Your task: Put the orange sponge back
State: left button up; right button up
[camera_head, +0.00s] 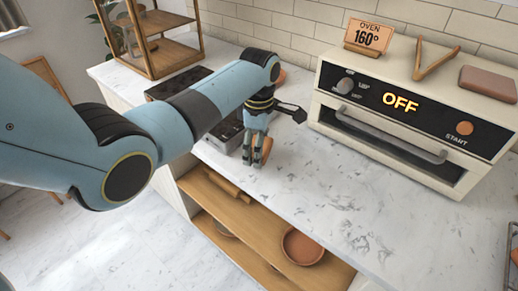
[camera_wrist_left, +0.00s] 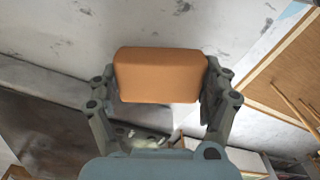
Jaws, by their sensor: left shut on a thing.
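The orange sponge (camera_wrist_left: 158,76) is a block held between the two fingers of my left gripper (camera_wrist_left: 158,84) in the left wrist view. In the head view, my left gripper (camera_head: 258,150) is low over the marble counter, left of the oven, and the sponge (camera_head: 266,150) shows partly behind its fingers. I cannot tell whether the sponge touches the counter. My right gripper is not in view.
A cream oven (camera_head: 411,104) reading OFF stands at the right, with tongs (camera_head: 433,59) and a brownish block (camera_head: 488,83) on top. The counter (camera_head: 330,190) in front of the oven is clear. Wooden shelves (camera_head: 230,225) are below.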

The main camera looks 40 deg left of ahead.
pick_arm(q)
jog(key=shift+f, duration=0.7)
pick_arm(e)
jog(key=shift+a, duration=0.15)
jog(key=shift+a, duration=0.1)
pick_arm(q)
jog(key=o, duration=1)
jog(key=shift+f, duration=0.1)
jog(key=shift+o, duration=0.2)
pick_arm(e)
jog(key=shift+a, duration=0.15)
pick_arm(q)
notch_tip(320, 180, up, 12)
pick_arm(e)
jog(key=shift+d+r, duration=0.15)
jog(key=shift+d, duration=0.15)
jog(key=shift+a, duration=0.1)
